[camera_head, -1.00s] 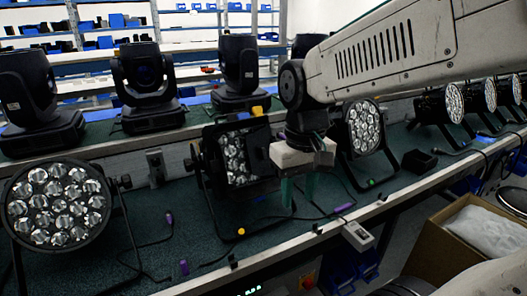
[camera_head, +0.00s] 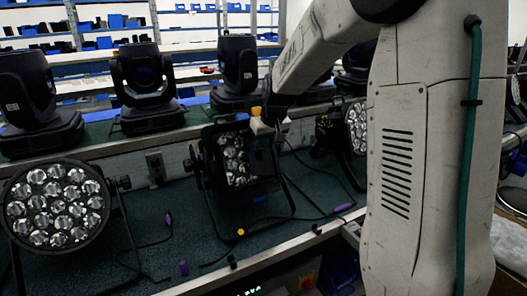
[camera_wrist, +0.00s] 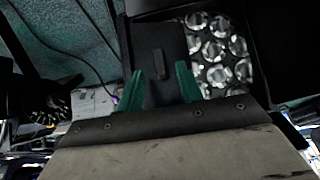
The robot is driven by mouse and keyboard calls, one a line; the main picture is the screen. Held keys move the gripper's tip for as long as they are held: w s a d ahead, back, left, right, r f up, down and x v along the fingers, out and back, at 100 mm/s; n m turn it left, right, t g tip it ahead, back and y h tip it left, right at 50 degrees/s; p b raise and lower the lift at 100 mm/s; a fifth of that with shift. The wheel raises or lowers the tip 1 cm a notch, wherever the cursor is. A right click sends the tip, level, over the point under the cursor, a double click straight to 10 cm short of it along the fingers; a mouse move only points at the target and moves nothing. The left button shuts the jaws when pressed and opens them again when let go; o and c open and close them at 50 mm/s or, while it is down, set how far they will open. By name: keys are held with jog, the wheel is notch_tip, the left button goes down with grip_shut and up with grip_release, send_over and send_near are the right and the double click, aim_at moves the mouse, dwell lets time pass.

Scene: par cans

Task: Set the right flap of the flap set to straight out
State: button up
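The flap set is the square dark frame on the middle par can (camera_head: 232,160), whose round lenses show inside it. Its right flap is dark and hard to separate from the frame in the head view. In the wrist view a dark flap panel (camera_wrist: 158,38) with a small raised tab (camera_wrist: 158,64) lies beside the lenses (camera_wrist: 218,55). My gripper (camera_head: 264,146) is at the upper right of the flap set. In the wrist view its two green fingers (camera_wrist: 161,88) are apart, in front of the panel; I cannot tell if they touch it.
Another par can (camera_head: 58,205) stands at left, and one (camera_head: 354,128) at right, partly behind my arm. Moving-head lights (camera_head: 145,88) line the raised shelf behind. Cables and small connectors (camera_head: 183,267) lie on the green bench top. The bench's front edge (camera_head: 262,257) is close.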

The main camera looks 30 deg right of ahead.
aim_at(263, 151)
jog(key=shift+x, duration=1.6)
grip_shut()
